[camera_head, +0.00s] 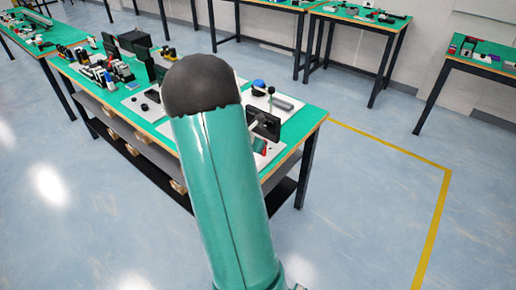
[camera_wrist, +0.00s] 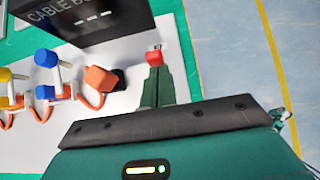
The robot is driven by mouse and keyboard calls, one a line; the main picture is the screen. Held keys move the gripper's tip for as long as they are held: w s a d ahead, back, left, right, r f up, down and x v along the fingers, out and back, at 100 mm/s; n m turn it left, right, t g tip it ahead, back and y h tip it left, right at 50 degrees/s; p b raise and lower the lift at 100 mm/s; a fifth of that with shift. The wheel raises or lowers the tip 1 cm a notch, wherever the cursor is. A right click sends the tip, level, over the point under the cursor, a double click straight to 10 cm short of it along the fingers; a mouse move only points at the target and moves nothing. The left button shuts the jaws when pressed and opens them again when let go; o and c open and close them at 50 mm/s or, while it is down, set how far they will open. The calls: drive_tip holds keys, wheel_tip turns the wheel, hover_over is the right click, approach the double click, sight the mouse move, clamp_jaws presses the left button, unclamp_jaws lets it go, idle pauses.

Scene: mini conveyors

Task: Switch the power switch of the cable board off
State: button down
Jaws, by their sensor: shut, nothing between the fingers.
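The cable board shows in the wrist view as a white base plate (camera_wrist: 195,60) with a dark upright panel (camera_wrist: 80,22) lettered "CABLE B…", the rest cut off. A small red switch (camera_wrist: 155,57) in a light housing sits near the plate's right side. My gripper (camera_wrist: 157,72) is shut and empty, its green fingers pointing at the switch. The tips overlap the switch's lower edge in the picture; I cannot tell whether they touch it. The rocker's tilt is too small to read. In the head view my arm covers part of the board, and the gripper is hidden.
Orange, blue and yellow cable plugs (camera_wrist: 100,80) stand on the plate left of my fingers. The green table (camera_head: 312,115) ends just right of the board, with open blue floor (camera_head: 370,210) beyond. Other workbenches (camera_head: 365,22) stand farther back.

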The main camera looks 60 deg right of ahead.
drive_tip(key=shift+d+r, duration=0.25)
drive_tip(key=shift+d, duration=0.7)
drive_tip(key=shift+s, duration=0.15)
drive_tip(key=shift+r, duration=0.2)
drive_tip(key=shift+r, duration=0.65)
drive_tip(key=shift+a, duration=0.1)
drive_tip(key=d+v, duration=0.1)
drive_tip(key=v, duration=1.2)
drive_tip(key=shift+r, duration=0.4)
